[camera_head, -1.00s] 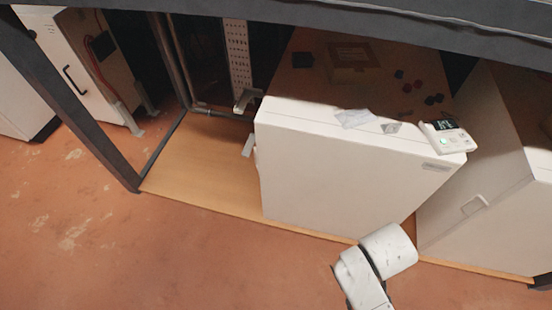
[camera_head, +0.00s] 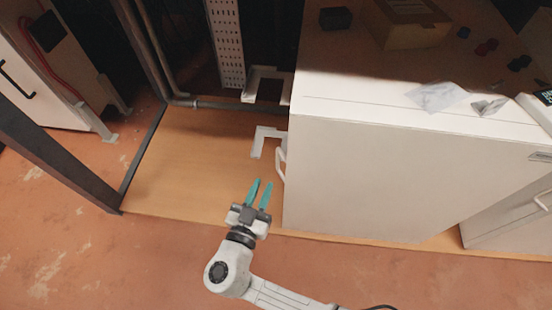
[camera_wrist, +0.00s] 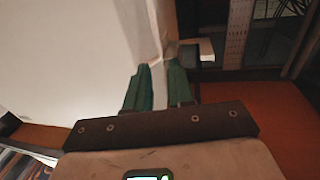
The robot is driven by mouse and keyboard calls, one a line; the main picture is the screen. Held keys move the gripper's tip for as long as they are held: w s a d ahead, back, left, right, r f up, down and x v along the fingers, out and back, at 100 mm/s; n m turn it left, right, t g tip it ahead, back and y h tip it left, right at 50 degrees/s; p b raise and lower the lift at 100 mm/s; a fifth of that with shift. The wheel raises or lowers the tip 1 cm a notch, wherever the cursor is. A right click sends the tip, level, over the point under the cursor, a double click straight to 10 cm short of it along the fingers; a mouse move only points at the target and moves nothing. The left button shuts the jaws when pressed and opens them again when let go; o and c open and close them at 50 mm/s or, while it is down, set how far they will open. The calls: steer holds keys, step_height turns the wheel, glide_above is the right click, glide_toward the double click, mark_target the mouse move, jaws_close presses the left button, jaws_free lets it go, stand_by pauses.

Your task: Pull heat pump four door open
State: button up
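A large white heat pump (camera_head: 385,175) stands on a wooden platform in the head view; no number is legible on it. Its white door handle (camera_head: 280,164) sits on its left side. In the wrist view the open fingers (camera_wrist: 159,67) point along the white side panel (camera_wrist: 75,55). The door looks shut.
White brackets (camera_head: 268,138) stick out left of the heat pump. The wooden platform (camera_head: 185,165) is bare to the left, bounded by a dark frame post (camera_head: 60,165). Another white unit (camera_head: 510,210) stands at right.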

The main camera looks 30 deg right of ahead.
mark_target(277, 155)
steer(key=x, duration=0.9)
steer(key=shift+d, duration=0.3)
steer(key=shift+c, duration=0.5)
jaws_close()
stand_by(0.5)
